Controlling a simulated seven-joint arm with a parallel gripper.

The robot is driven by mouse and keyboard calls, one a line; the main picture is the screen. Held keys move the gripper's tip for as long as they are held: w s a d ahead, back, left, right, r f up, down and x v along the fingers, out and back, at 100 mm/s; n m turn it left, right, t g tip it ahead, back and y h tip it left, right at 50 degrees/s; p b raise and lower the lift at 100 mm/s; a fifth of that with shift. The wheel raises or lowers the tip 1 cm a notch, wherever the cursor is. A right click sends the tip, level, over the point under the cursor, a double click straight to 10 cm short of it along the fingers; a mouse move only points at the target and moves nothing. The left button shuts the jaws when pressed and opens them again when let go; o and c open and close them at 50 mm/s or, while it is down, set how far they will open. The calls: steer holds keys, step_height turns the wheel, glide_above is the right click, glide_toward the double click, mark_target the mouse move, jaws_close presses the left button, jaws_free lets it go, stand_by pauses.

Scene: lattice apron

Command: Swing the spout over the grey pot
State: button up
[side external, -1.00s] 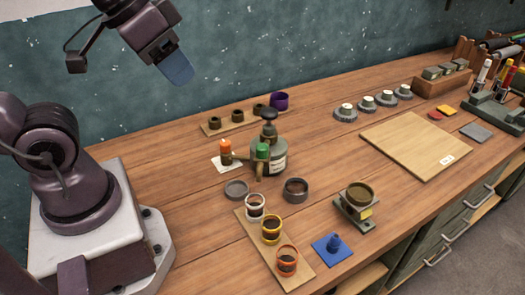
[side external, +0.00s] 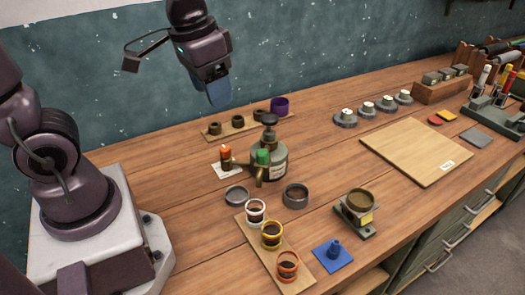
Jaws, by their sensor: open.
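The dispenser is a grey-green pump bottle (side external: 270,163) with a dark pump head and a pale label. A brass-brown spout (side external: 259,176) with a green part (side external: 262,157) above it comes off its front left side and points toward the front. The grey pot (side external: 295,195), dark and open-topped, stands in front of the bottle and to the right of the spout tip; the spout is not over it. My gripper (side external: 218,94) with blue fingers hangs in the air behind and left of the bottle, empty and touching nothing. The gap between its fingers is hard to see.
A board with white, yellow and orange-rimmed pots (side external: 271,235) lies in front. A grey disc (side external: 237,195) and an orange-topped piece (side external: 225,154) on white paper stand left of the bottle. Several small dark pots and a purple one (side external: 279,104) stand behind.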

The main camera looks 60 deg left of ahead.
mark_target(263, 152)
steer(key=w+a+f+g, duration=0.2)
steer(key=w+f, duration=0.5)
steer(key=w, duration=0.4)
step_height(263, 152, down, 12)
steer(key=shift+f, duration=0.25)
jaws_close()
